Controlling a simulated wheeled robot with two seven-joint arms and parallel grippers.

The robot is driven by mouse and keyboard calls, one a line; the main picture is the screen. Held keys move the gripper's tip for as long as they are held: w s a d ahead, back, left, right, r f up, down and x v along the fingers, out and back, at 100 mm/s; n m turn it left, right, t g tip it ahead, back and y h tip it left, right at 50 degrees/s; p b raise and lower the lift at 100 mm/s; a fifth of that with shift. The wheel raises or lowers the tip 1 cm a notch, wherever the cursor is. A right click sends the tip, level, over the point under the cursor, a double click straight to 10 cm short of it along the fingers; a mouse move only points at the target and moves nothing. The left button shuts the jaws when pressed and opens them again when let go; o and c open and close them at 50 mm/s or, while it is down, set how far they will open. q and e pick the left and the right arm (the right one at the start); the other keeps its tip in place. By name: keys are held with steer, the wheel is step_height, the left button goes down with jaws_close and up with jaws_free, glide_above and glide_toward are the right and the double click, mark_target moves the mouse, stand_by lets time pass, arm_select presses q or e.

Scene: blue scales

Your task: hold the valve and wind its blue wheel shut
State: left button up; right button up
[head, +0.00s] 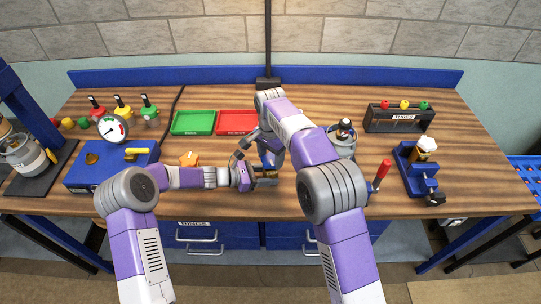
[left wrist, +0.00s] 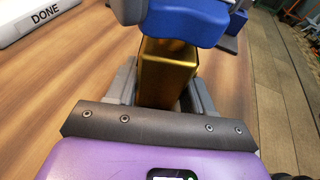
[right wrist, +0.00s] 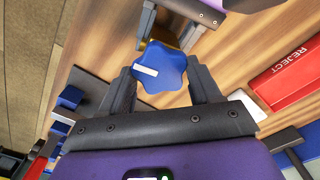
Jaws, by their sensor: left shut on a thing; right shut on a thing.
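The valve has a brass body (left wrist: 168,70) and a blue lobed wheel (right wrist: 161,70) with a white mark on it. My left gripper (left wrist: 160,88) is shut on the brass body, with one finger on each side. My right gripper (right wrist: 160,85) is shut on the blue wheel, its fingers at opposite edges. In the head view the left gripper (head: 258,176) and the right gripper (head: 268,160) meet at the middle of the bench, and the arms partly hide the valve.
A green tray (head: 193,122) and a red tray (head: 237,122) lie behind my grippers. A blue box with a gauge (head: 113,127) stands left. A blue vise (head: 418,172) and a red-handled tool (head: 380,172) are at right. A black rack (head: 396,120) stands at the back right.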

mark_target(271, 159)
arm_select(q)
steer(key=shift+a+f, duration=0.1)
arm_select(e)
steer(key=shift+d, duration=0.15)
steer(key=o, duration=1.1)
steer(key=shift+c, duration=0.2)
step_height(271, 159, up, 12)
stand_by(0.3)
arm_select(q)
steer(key=o, duration=0.9)
